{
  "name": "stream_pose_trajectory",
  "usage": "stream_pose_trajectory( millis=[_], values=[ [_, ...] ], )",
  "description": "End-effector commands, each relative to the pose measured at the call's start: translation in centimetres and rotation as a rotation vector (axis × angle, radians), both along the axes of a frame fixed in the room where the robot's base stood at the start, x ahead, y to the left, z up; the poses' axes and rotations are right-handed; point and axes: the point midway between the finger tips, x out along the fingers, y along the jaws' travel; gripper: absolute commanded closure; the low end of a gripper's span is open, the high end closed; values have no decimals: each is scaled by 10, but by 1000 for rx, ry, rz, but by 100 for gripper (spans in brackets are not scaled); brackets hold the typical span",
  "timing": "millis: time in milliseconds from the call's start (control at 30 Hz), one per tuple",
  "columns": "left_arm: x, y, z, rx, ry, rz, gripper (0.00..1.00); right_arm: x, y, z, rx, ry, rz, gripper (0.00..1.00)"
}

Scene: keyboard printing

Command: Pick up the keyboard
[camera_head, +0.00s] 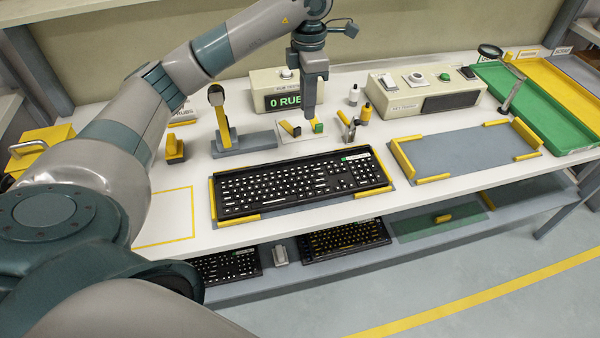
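A black keyboard with white key legends (300,184) lies flat on the white table, in a grey fixture with yellow corner stops (390,160). A small green-and-white label is near its far right edge. Two more black keyboards lie on the lower shelf, one at the left (228,266) and one with yellowish legends (346,240). My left gripper (310,112) points down above the back of the table, beyond the upper keyboard and apart from it. Its fingers overlap from this angle, so their opening is hidden. My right gripper is out of view.
An empty grey fixture (465,152) is at the right, with green (530,105) and yellow trays beyond. A yellow-outlined area (165,220) at the left is bare.

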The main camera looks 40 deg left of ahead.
Motion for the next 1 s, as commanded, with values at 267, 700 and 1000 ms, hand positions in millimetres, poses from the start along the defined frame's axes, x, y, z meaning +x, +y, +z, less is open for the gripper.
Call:
stream_pose_trajectory(
  millis=[267,700,1000],
  values=[
    [-1,0,-41,0,5,1,83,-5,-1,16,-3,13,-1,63],
    [-1,0,-103,1,2,1,83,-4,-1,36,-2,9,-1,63],
    [-1,0,-107,1,1,0,83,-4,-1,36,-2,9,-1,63]
  ],
)
